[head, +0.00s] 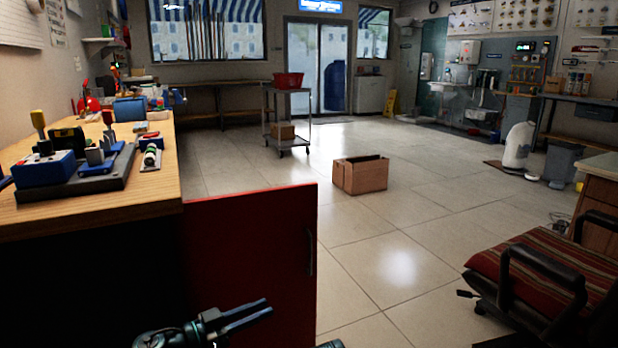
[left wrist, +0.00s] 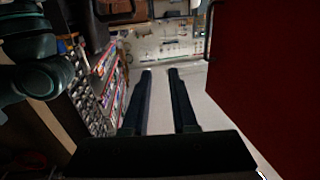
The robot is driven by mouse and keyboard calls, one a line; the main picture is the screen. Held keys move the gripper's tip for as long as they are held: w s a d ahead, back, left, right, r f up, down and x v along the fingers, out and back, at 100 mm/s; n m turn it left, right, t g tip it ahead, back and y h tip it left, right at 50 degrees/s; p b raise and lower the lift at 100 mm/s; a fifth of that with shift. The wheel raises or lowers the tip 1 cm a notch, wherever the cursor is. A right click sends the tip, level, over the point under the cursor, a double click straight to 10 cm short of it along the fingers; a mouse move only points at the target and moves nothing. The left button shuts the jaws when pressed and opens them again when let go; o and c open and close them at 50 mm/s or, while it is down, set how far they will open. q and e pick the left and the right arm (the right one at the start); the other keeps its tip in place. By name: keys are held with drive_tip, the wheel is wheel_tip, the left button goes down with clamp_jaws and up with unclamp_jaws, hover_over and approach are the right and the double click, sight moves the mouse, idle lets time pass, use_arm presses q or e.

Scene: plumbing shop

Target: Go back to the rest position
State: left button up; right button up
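My left gripper (head: 268,308) is low in the head view, in front of a red cabinet door (head: 250,240). In the left wrist view its two dark fingers (left wrist: 160,72) stand apart with nothing between them, so it is open and empty. The red door also fills the right side of the left wrist view (left wrist: 270,80); I see a gap between it and the fingers there. My right gripper is not in view.
A wooden workbench (head: 160,185) with tools is on the left. A cardboard box (head: 360,177) sits on the open tiled floor, with a cart (head: 288,120) behind it. A chair with a striped seat (head: 540,270) stands at the right.

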use_arm(q)
drive_tip(key=w+a+r+n+t+y+p, duration=0.2)
drive_tip(key=w+r+n+t+y, duration=0.2)
drive_tip(key=w+r+t, duration=0.25)
drive_tip(key=w+a+f+n+t+y+p, duration=0.15)
drive_tip(key=w+a+f+n+y, duration=0.45)
drive_tip(key=y, duration=0.6)
drive_tip(key=s+d+f+n+g+y+p, duration=0.2)
drive_tip(key=s+d+f+g+p, duration=0.15)
drive_tip(key=s+f+g, duration=0.5)
drive_tip(key=s+d+f+m+g+h+p, duration=0.1)
drive_tip(key=s+d+f+m+g, duration=0.15)
drive_tip(key=s+d+g, duration=0.4)
drive_tip(key=s+d+f+m+g+h, duration=0.1)
drive_tip(key=s+d+f+m+g, duration=0.15)
drive_tip(key=s, duration=0.75)
wheel_tip(320, 180, up, 37)
drive_tip(key=p, duration=3.8)
drive_tip(key=shift+s+d, duration=0.35)
drive_tip(key=shift+s, duration=0.05)
